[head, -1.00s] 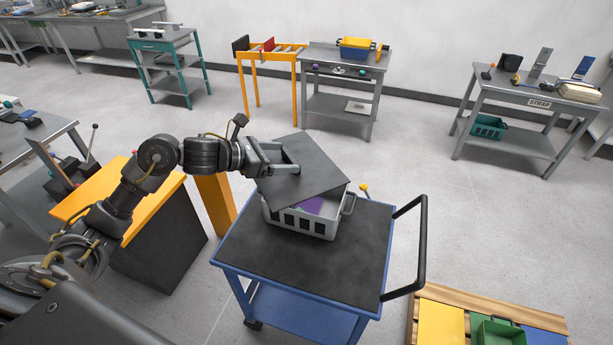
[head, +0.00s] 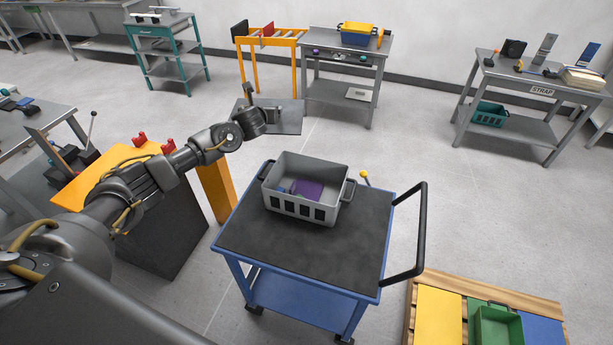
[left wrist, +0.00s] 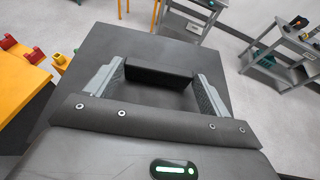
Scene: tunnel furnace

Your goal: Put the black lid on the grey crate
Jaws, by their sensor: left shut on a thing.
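The grey crate (head: 303,208) stands open on the blue cart's black top, with a purple thing (head: 309,190) and another small thing inside. My left gripper (head: 272,113) is shut on the black lid (head: 288,122), which is in the air beyond the crate, up and to the left of it in the head view, apart from it. In the left wrist view, the fingers of the left gripper (left wrist: 158,82) close on the raised black handle (left wrist: 160,75) of the lid (left wrist: 150,45). My right gripper is not in view.
The blue cart (head: 262,240) has a black push handle (head: 418,235) at its right. An orange-topped block (head: 90,185) stands left of it. A pallet (head: 408,318) with coloured panels and a green crate (head: 500,328) lies at bottom right. Benches line the wall; open floor lies between.

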